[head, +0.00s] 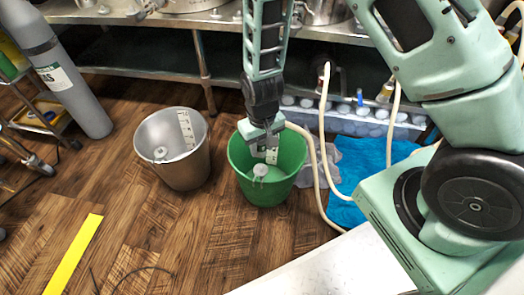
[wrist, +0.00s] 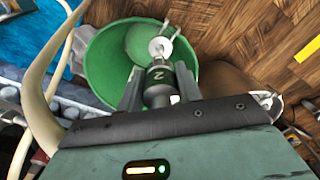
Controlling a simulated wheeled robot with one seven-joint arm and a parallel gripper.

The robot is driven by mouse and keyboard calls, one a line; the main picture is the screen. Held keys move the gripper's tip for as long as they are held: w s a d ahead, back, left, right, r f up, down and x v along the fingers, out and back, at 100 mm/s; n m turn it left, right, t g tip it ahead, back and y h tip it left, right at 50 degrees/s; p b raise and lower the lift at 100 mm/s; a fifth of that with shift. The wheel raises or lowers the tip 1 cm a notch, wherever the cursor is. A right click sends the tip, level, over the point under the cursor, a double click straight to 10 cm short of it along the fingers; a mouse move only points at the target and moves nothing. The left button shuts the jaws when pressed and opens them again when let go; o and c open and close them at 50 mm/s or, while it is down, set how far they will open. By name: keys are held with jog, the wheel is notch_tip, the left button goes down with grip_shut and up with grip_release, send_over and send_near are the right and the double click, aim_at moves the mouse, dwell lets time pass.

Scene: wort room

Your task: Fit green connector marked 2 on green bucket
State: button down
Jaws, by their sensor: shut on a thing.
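The green bucket (head: 285,186) stands on the wooden floor, and its inside fills the upper middle of the wrist view (wrist: 104,58). A small pale round fitting (head: 260,170) with thin prongs shows at the bucket; it also shows in the wrist view (wrist: 160,47). My gripper (head: 268,152) is over the bucket's mouth, pointing down. In the wrist view, my gripper (wrist: 158,82) is shut on a dark greenish connector (wrist: 158,93) with a pale 2 on it. The connector's far end lines up with the pale fitting; I cannot tell whether they touch.
A metal bucket (head: 178,170) with a similar pale fitting stands left of the green one. Cream hoses (head: 326,150) hang at the right by a blue cloth (head: 365,170). A steel bench (head: 150,71) runs behind. Floor with a yellow strip (head: 75,255) is open at front left.

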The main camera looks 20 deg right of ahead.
jog(key=shift+f, duration=0.15)
notch_tip(320, 180, down, 4)
jog(key=b, duration=0.4)
jog(key=shift+f+b, duration=0.55)
jog(key=shift+f, duration=0.35)
jog(key=shift+f+b, duration=0.45)
jog(key=shift+f, duration=0.85)
dwell(0.5)
jog(key=c, duration=0.9)
grip_release()
